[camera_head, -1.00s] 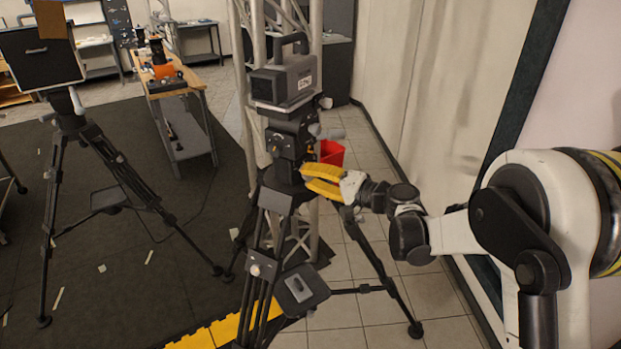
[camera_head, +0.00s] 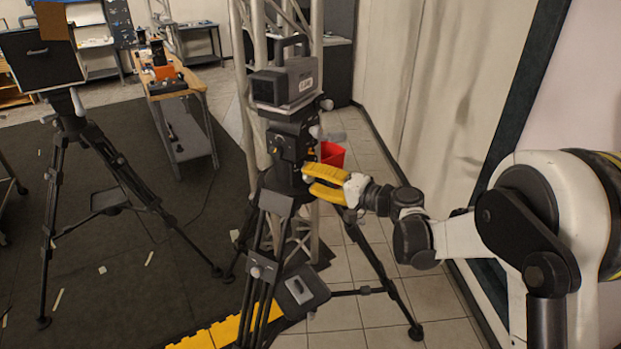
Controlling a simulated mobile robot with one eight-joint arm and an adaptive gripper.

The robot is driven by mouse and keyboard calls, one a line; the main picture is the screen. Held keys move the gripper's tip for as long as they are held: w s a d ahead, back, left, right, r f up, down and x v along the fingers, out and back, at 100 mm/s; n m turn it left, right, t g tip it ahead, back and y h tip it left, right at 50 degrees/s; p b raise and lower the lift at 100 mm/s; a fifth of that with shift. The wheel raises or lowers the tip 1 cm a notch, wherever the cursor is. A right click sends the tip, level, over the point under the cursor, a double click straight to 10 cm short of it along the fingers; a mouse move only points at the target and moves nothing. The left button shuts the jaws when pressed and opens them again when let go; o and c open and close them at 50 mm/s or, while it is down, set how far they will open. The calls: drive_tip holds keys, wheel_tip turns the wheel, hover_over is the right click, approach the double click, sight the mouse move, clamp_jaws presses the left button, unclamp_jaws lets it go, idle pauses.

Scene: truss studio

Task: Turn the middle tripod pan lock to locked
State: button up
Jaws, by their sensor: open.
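The middle tripod (camera_head: 265,255) stands upright in the centre with a dark camera (camera_head: 286,85) on its head (camera_head: 287,142). Small knobs and levers sit on the head, some with orange or brass parts. I cannot tell which one is the pan lock or how it is set. My gripper (camera_head: 307,180) has yellow fingers and is open. It reaches in from the right, with its fingertips at the right side of the lower head. I cannot tell whether they touch it or have a knob between them.
A metal truss (camera_head: 247,60) rises just behind the tripod. A red bucket (camera_head: 332,153) stands behind my gripper. Another tripod (camera_head: 75,150) with a dark panel is at left. A workbench (camera_head: 180,115) stands at the back.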

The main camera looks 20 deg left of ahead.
drive_tip(key=v, duration=0.7)
drive_tip(key=shift+d, duration=0.15)
drive_tip(key=s+d+h, duration=0.7)
drive_tip(key=s+d, duration=0.7)
drive_tip(key=d, duration=0.2)
drive_tip(key=s+d+t+h, duration=0.1)
drive_tip(key=s+d+h, duration=0.7)
drive_tip(key=s+d, duration=0.5)
drive_tip(key=d, duration=0.4)
drive_tip(key=shift+s+f+n+t+h, duration=0.3)
drive_tip(key=shift+s, duration=0.05)
